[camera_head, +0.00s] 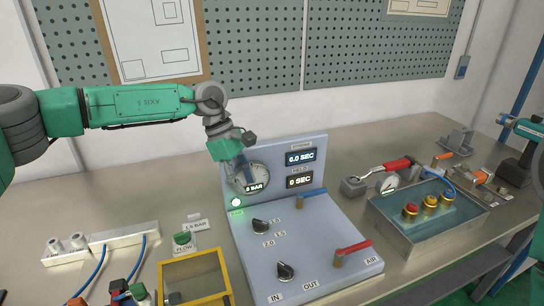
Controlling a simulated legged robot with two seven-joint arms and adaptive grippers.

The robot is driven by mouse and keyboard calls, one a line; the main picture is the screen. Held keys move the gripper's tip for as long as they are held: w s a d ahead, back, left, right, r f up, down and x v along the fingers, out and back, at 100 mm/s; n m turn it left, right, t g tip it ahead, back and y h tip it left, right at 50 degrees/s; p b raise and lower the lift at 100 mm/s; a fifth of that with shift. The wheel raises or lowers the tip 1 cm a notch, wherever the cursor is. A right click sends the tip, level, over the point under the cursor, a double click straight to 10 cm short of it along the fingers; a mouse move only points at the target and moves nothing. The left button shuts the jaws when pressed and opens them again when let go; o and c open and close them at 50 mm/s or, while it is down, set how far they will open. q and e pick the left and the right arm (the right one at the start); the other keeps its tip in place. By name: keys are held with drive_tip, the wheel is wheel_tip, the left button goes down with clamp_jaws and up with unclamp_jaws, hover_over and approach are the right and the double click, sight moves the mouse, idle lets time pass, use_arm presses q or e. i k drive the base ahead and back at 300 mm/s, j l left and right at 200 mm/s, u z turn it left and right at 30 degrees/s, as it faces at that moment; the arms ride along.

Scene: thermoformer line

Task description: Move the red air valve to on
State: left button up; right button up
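The red air valve (352,248) is a lever with a red handle on the front right of the grey-blue control panel (318,235), beside the "AIR" label. Its handle points up and to the right in the picture. My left gripper (243,178) is in front of the round gauge (252,178) at the panel's upright back part, and partly covers it. It is well up and left of the red valve and apart from it. Its fingertips are small and hard to make out.
A blue-handled lever (312,192) and two black knobs (261,226) are on the same panel. A yellow-framed box (195,278) is at the left front. Space above the red valve is clear.

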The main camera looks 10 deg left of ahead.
sight(339, 254)
drive_tip(key=k+l, duration=0.25)
drive_tip(key=k, duration=0.2)
drive_tip(key=k+l, duration=0.25)
drive_tip(key=k, duration=0.25)
